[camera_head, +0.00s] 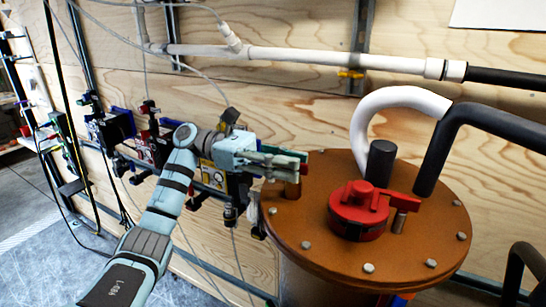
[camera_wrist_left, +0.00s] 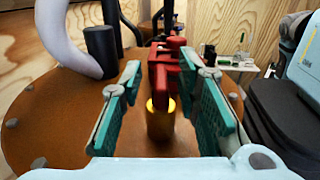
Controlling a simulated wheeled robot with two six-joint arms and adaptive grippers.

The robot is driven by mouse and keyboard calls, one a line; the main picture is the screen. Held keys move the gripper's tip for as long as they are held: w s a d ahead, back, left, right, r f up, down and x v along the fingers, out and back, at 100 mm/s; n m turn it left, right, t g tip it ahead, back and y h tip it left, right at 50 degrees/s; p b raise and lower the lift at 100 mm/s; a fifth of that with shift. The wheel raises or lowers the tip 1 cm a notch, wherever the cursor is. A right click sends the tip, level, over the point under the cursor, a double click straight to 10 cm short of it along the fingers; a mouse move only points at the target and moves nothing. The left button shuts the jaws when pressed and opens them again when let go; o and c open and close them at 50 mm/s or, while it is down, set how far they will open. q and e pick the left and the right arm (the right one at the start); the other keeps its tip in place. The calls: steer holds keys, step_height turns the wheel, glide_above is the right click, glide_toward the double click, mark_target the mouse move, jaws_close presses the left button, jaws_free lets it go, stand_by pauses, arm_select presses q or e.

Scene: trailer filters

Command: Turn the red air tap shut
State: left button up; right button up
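The red air tap (camera_head: 360,210) sits on the round brown lid (camera_head: 300,235) of a tank, its red lever (camera_head: 395,201) pointing right in the head view, close to a short post (camera_head: 399,222). In the left wrist view the red tap (camera_wrist_left: 165,68) shows ahead, between the fingers. My left gripper (camera_head: 303,163) is above the lid's left edge, left of the tap and apart from it. In the left wrist view its green-padded fingers (camera_wrist_left: 162,62) are spread, with a brass post (camera_wrist_left: 160,122) showing between them. My right gripper is not in view.
A black cylinder (camera_head: 380,163) stands behind the tap, near a curved white pipe (camera_head: 378,110). A thick black pipe (camera_head: 437,150) comes down at the lid's back right. Bolts ring the lid. Wall-mounted filter units (camera_head: 110,127) are at left. A yellow valve (camera_head: 350,74) hangs from the white wall pipe.

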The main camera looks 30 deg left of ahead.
arm_select(q)
steer(key=s+a, duration=0.1)
steer(key=a, duration=1)
steer(key=shift+s, duration=0.2)
